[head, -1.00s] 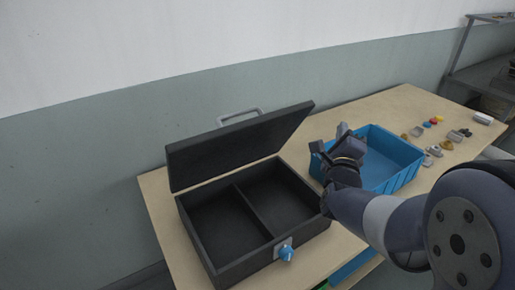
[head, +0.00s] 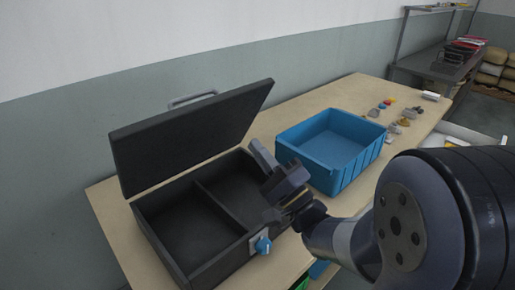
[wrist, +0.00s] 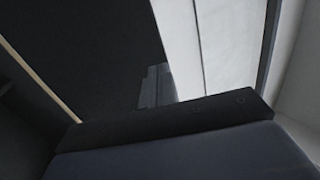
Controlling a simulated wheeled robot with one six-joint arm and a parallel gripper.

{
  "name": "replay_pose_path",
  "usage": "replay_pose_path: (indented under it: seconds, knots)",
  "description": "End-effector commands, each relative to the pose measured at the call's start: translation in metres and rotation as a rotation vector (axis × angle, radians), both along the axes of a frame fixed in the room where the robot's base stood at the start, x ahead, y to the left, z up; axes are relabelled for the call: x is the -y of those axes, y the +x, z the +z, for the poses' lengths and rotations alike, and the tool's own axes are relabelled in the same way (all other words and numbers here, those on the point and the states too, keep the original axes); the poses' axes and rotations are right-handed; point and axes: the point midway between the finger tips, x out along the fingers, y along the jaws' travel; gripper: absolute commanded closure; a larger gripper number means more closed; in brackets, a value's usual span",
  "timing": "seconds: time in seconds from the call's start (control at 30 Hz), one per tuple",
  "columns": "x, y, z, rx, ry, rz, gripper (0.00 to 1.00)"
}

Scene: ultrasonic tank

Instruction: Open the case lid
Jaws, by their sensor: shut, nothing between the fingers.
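The black case (head: 190,280) stands on the table with its lid (head: 190,135) raised and leaning back, clear of the base. The inside is empty, split by a divider into two compartments. A carrying handle (head: 193,99) shows behind the lid's top edge. A blue knob (head: 263,245) sits on a pale plate on the case front. My gripper (head: 258,150) is shut and empty, over the right end of the case, in front of the lid's right part. In the wrist view, my fingers (wrist: 157,85) show against the dark lid (wrist: 90,50); contact cannot be told.
A blue bin (head: 335,140) stands right of the case, close to my gripper. Several small coloured parts (head: 385,108) and a white block (head: 430,95) lie further right on the wooden table (head: 365,88). A wall stands behind. A shelf rack (head: 435,65) is at the far right.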

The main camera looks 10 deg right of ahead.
Motion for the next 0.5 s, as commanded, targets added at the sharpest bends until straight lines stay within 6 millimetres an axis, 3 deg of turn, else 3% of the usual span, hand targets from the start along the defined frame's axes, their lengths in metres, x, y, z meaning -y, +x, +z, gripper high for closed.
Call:
replay_pose_path:
  seconds: [0.2,0.5]
  knots:
    - [-0.027,0.034,0.029,0.001,0.001,0.004,1.00]
    - [-0.051,0.068,0.052,0.000,0.000,-0.001,1.00]
